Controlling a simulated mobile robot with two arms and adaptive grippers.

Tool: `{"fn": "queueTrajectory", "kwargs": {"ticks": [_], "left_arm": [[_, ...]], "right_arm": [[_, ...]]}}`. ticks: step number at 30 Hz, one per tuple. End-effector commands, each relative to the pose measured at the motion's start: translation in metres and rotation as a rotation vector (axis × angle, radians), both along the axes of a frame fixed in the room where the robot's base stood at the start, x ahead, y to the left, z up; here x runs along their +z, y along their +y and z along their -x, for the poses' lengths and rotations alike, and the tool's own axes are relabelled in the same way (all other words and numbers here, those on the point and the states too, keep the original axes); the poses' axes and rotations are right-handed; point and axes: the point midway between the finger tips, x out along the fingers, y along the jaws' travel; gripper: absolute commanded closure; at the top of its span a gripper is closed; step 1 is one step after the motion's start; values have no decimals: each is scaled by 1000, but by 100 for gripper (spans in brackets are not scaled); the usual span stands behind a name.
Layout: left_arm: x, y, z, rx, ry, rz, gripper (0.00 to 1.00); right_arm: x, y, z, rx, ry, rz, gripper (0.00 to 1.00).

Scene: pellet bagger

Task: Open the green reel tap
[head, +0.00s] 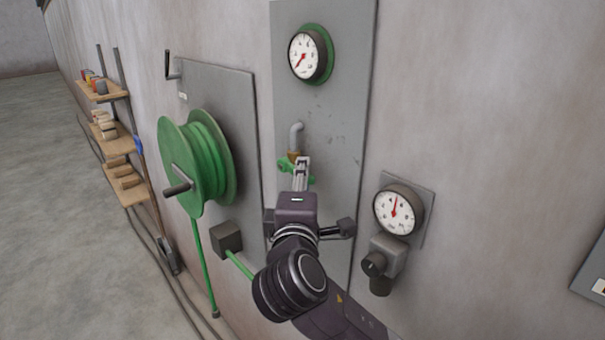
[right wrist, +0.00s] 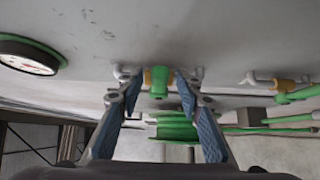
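The green reel tap (head: 284,165) sits on a brass fitting under a grey bent pipe (head: 296,134) on the tall grey panel. My right gripper (head: 302,165) is in front of it and hides part of its handle. In the right wrist view the green tap (right wrist: 158,84) shows between and just beyond the fingertips of my right gripper (right wrist: 158,92). The fingers are apart, with a gap seen on each side of the tap. I cannot tell whether either finger touches it. My left gripper is not in view.
A green hose reel (head: 204,160) with a crank hangs left of the tap. A green-rimmed gauge (head: 307,54) is above, and a gauge with a dark regulator (head: 398,210) is to the right. Shelves (head: 118,145) stand far left.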

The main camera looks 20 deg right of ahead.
Motion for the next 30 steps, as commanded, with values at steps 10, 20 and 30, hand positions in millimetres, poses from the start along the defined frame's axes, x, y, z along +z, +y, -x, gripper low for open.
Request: {"fn": "queueTrajectory", "kwargs": {"ticks": [10,20,30], "left_arm": [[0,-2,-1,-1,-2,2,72],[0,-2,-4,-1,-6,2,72],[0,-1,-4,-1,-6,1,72]], "right_arm": [[0,-1,-1,0,0,-1,77],[-1,-1,-1,0,0,-1,100],[1,0,-1,0,13,3,100]]}}
